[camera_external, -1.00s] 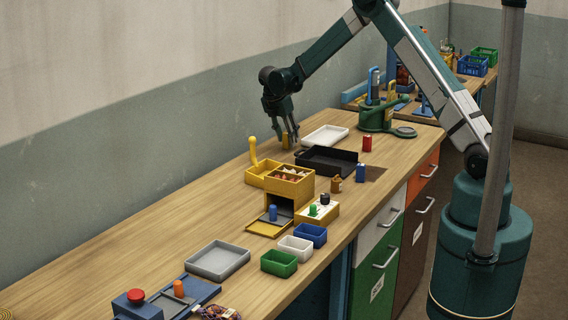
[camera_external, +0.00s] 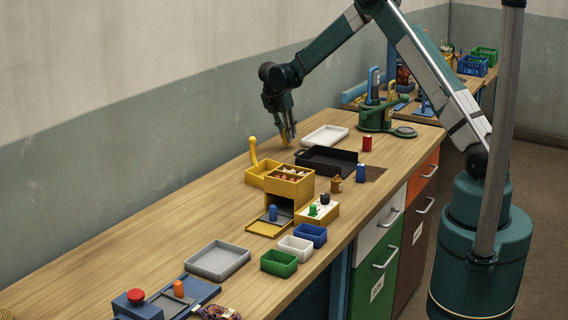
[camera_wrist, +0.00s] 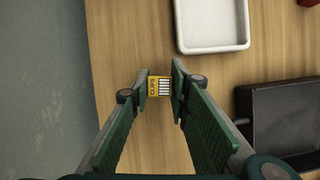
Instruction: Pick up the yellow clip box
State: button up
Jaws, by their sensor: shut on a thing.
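The yellow clip box (camera_wrist: 159,86) is small, with a dark-lettered label and a white striped patch. In the wrist view it sits between the two fingertips of my gripper (camera_wrist: 158,88), which are shut on it. In the external view my gripper (camera_external: 287,137) points down over the far part of the bench, left of the white tray. There the yellow box (camera_external: 284,139) is mostly hidden by the fingers. I cannot tell whether the box is clear of the bench top.
The white tray (camera_wrist: 212,48) and the black tray (camera_external: 318,169) lie to the right of my gripper. A yellow open box with a lever (camera_external: 252,150) stands nearer the front. A green press (camera_external: 378,119) stands behind right. Bare bench lies to the left.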

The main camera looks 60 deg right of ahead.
notch_tip(320, 180, up, 8)
jog(key=shift+r, duration=0.15)
dwell(0.3)
dwell(0.5)
